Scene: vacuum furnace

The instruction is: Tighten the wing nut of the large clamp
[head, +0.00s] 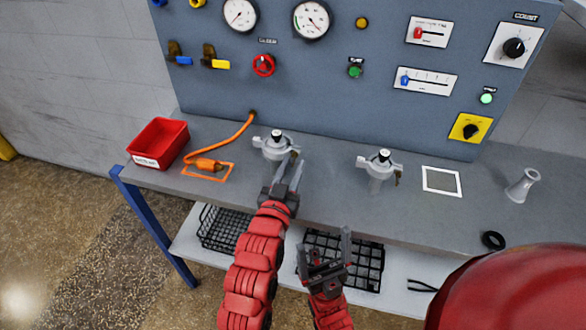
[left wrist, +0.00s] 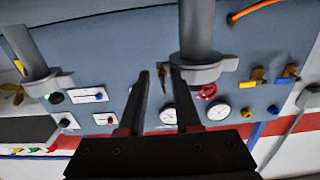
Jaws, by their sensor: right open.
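Two grey clamps around upright pipes stand on the workbench. The left clamp (head: 275,147), apparently the larger, also shows in the left wrist view (left wrist: 205,72). Its brass wing nut (left wrist: 162,78) appears between the fingertips of my left gripper (head: 289,170), which look apart; contact cannot be told. In the head view these fingers partly hide the nut. The right clamp (head: 380,163) has a brass wing nut (head: 397,178) at its right side and also shows in the left wrist view (left wrist: 40,83). My right gripper (head: 324,250) is open and empty, lower, by the bench's front edge.
A red bin (head: 160,142) and an orange hose (head: 235,133) lie left of the clamps. The control panel (head: 310,75) rises behind. A white square outline (head: 442,181), a flanged pipe (head: 522,186) and a black ring (head: 493,240) are at right. Wire baskets sit below.

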